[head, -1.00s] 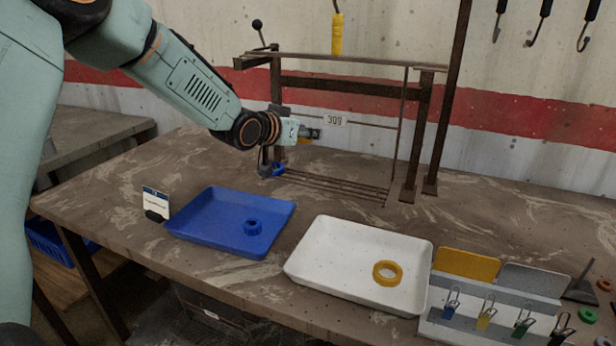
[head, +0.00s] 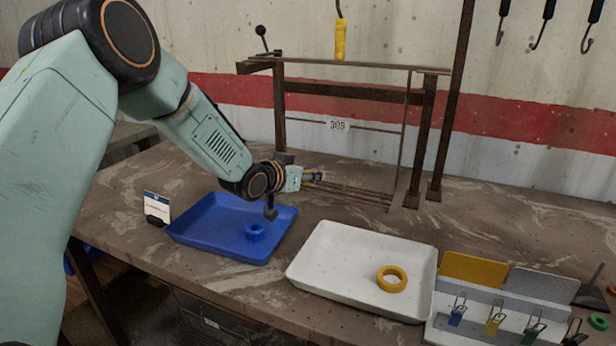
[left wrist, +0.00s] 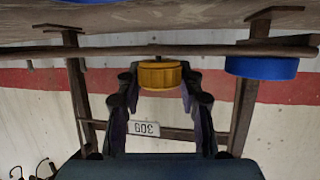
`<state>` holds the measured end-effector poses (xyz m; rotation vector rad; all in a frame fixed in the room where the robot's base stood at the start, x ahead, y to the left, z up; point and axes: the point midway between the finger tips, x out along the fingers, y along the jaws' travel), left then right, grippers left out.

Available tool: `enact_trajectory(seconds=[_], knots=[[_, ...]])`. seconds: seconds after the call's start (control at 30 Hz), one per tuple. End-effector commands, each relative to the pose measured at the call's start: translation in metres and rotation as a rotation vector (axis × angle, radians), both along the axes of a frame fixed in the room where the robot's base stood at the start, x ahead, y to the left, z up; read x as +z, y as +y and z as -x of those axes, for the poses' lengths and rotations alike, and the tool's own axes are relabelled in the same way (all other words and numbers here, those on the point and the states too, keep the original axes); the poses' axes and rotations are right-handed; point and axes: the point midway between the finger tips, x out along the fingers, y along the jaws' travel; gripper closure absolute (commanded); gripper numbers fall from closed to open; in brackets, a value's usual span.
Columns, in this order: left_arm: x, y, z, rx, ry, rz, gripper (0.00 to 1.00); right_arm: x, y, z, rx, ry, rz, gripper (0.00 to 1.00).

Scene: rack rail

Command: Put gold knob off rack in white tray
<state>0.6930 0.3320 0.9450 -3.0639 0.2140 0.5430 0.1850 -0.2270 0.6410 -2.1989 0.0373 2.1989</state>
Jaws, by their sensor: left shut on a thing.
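A gold knob (left wrist: 160,75) sits between the two fingers of my left gripper (left wrist: 160,88) in the left wrist view, and the gripper is shut on it. In the head view my left gripper (head: 312,178) is low at the rack (head: 345,88), and the knob is hard to make out there. A rail crosses close to the knob in the wrist view; I cannot tell whether they touch. The white tray (head: 318,262) stands in front, to the right of the gripper, with a yellow ring (head: 391,279) in it. My right gripper is out of view.
A blue tray (head: 196,238) holding a blue ring (head: 255,232) is left of the white tray. A blue round piece (left wrist: 262,68) is at the rail in the wrist view. A holder with clips (head: 500,300) stands right of the white tray.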

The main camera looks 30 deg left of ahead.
Motion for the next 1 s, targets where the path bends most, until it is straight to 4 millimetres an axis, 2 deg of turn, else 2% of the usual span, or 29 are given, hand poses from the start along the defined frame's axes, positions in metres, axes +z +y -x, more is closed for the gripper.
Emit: enact_trajectory(seconds=[0.23,0.27,0.5,0.83,1.0], knots=[[-0.0024,-0.0001,-0.0002,0.0,-0.002,-0.001,0.95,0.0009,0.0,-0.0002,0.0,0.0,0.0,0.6],[-0.0028,-0.0001,0.0,0.0,-0.001,0.0,0.62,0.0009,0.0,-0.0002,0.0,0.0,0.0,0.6],[-0.0027,0.0,0.0,0.0,-0.001,0.0,0.42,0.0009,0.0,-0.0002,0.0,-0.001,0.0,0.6],[-0.0031,0.0,0.0,0.0,-0.002,0.0,0.4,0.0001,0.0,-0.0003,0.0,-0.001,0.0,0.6],[-0.0091,0.0003,0.0007,0.0,-0.001,0.001,0.4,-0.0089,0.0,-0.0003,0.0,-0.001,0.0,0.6]])
